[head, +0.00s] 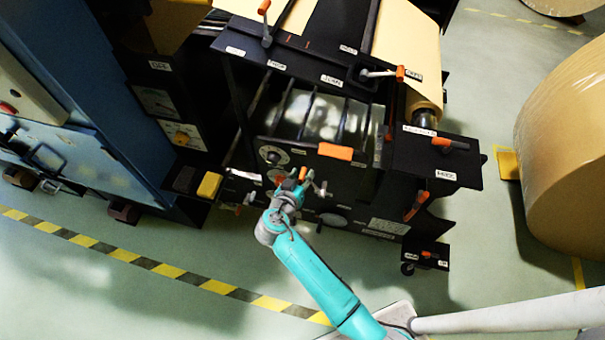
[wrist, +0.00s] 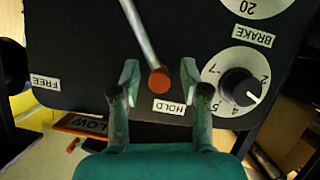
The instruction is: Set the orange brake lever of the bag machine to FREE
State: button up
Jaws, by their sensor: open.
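The brake lever (wrist: 139,35) is a grey rod with a round orange-red knob (wrist: 160,80) on the dark panel in the wrist view. The knob stands beside the HOLD label (wrist: 168,106). The FREE label (wrist: 45,83) is farther left on the same panel. My gripper (wrist: 167,82) is open, with one finger on each side of the knob. Gaps show between the knob and both fingers; I cannot tell its exact depth relative to them. In the head view my gripper (head: 306,184) is at the machine's front panel, and the knob there is hard to single out.
A numbered dial (wrist: 240,88) sits close right of my gripper, by the BRAKE label (wrist: 254,36). Several other orange handles are on the machine, including a wide orange grip (head: 335,151) above my gripper. A large kraft roll (head: 565,140) stands at right. Floor in front is clear.

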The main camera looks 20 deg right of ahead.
jog(key=shift+w+d+f, duration=0.2)
jog(key=shift+w+d, duration=0.15)
grip_shut()
